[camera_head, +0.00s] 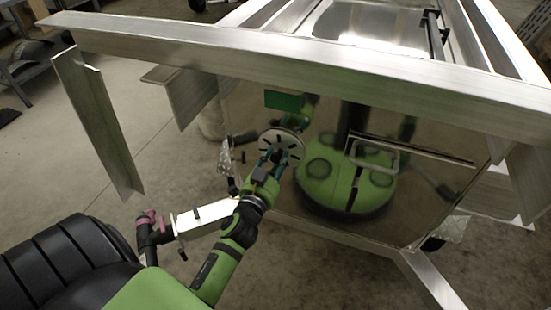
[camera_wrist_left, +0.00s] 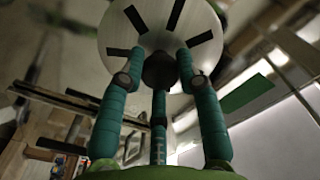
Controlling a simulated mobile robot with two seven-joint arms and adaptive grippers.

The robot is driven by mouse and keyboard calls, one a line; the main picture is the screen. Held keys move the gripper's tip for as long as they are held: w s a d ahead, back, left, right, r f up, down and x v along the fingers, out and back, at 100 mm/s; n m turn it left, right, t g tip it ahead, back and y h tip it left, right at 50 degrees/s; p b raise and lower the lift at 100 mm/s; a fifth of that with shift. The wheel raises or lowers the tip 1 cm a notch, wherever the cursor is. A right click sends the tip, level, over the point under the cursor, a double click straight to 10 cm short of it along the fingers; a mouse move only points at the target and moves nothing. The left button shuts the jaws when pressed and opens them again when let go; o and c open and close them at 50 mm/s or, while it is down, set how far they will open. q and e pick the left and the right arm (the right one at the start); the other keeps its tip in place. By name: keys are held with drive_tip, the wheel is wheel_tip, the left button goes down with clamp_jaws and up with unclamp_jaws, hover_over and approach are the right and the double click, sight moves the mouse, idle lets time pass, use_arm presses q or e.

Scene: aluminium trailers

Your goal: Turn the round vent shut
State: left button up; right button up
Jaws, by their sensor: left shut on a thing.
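The round vent (camera_head: 287,134) is a pale metal disc with dark radial slots, on the shiny front panel of the trailer. It fills the top of the left wrist view (camera_wrist_left: 143,14), where several dark slots show around a dark centre knob (camera_wrist_left: 159,72). My left gripper (camera_head: 275,157) reaches up to the vent from below. In the left wrist view its teal fingers (camera_wrist_left: 160,78) close around the centre knob, and the knob's sides are partly hidden by them. My right gripper is in neither view.
The shiny panel (camera_head: 440,180) mirrors my green base and arm. A metal handle (camera_head: 375,155) is on it to the right of the vent, and a green plate (camera_head: 284,100) is just above. A thick aluminium beam (camera_head: 300,66) crosses above. Bare floor (camera_head: 90,190) lies left.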

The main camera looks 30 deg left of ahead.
use_arm(q)
drive_tip(key=shift+f+m, duration=0.3)
drive_tip(key=shift+m, duration=1)
drive_tip(key=shift+s+a, duration=0.1)
drive_tip(key=o, duration=1.2)
drive_tip(key=shift+c, duration=0.2)
drive_tip(key=shift+r, duration=0.1)
drive_tip(key=v, duration=0.7)
drive_tip(key=shift+s, duration=0.2)
